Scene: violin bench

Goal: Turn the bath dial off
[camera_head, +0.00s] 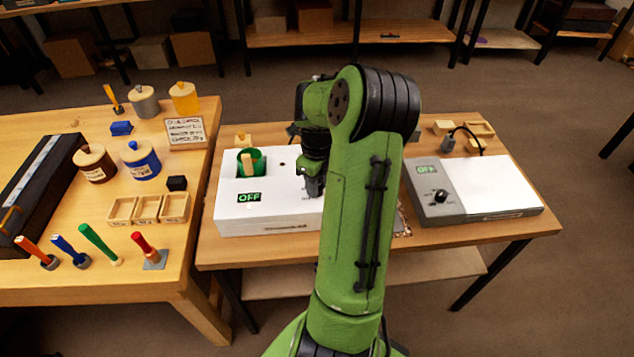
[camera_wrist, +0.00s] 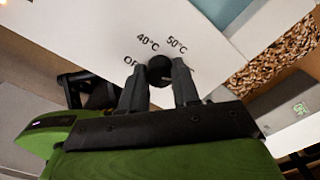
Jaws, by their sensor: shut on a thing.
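The bath is a white box (camera_head: 265,218) on the middle table, with a green pot in its opening and a lit display (camera_head: 249,197) reading OFF. Its round black dial (camera_wrist: 160,69) shows in the wrist view, with printed marks OFF, 40°C and 50°C around it. My gripper (camera_wrist: 157,80) is shut on the dial, one finger on each side. In the head view my gripper (camera_head: 315,184) comes down on the right part of the box, and the dial is hidden there. I cannot tell which mark the dial points at.
A second device (camera_head: 471,190) with a black knob and its own OFF display stands to the right. The left table (camera_head: 75,280) holds jars, small wooden trays and several coloured-handled tools. A brown speckled patch (camera_wrist: 275,62) lies beside the bath.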

